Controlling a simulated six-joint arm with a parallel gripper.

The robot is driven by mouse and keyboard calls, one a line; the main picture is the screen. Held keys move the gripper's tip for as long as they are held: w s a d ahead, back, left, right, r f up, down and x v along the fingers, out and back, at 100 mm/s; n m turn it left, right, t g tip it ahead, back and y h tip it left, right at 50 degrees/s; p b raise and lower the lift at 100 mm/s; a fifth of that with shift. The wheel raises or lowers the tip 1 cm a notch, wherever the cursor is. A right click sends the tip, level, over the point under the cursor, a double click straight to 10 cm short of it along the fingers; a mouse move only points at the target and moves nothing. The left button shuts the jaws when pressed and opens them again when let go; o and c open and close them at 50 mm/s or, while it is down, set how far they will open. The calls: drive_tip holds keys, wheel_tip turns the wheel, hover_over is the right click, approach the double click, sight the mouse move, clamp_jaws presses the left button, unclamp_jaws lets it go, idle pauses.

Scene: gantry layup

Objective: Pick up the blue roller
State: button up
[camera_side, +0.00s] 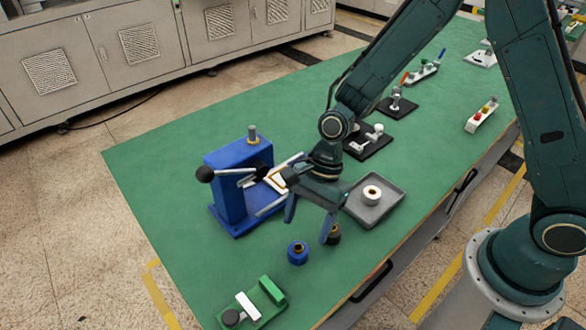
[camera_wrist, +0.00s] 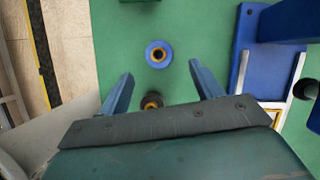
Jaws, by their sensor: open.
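The blue roller (camera_side: 297,253), a short round piece with a brass-coloured centre, stands on the green table. In the wrist view the blue roller (camera_wrist: 158,54) shows just beyond the fingertips, roughly centred between them. My gripper (camera_side: 308,231) is open and empty above the table, pointing down. In the wrist view its two fingers (camera_wrist: 161,70) are spread wide. A dark roller (camera_side: 334,235) with a brass centre stands close to the right finger, partly hidden by it. The dark roller also shows between the fingers, near the palm, in the wrist view (camera_wrist: 151,100).
A blue press (camera_side: 228,190) with a lever stands left of my gripper. A grey tray (camera_side: 390,207) holding a white roller (camera_side: 371,193) is at the right. A green fixture (camera_side: 268,290) sits near the front. Several small fixtures stand farther back. Table left of the blue roller is clear.

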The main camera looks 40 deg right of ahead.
sight(300, 244)
drive_tip(key=shift+a+f, duration=0.2)
drive_tip(key=shift+f, duration=0.3)
drive_tip(key=shift+s, duration=0.1)
drive_tip(key=shift+x, duration=2.6)
drive_tip(key=c, duration=1.1)
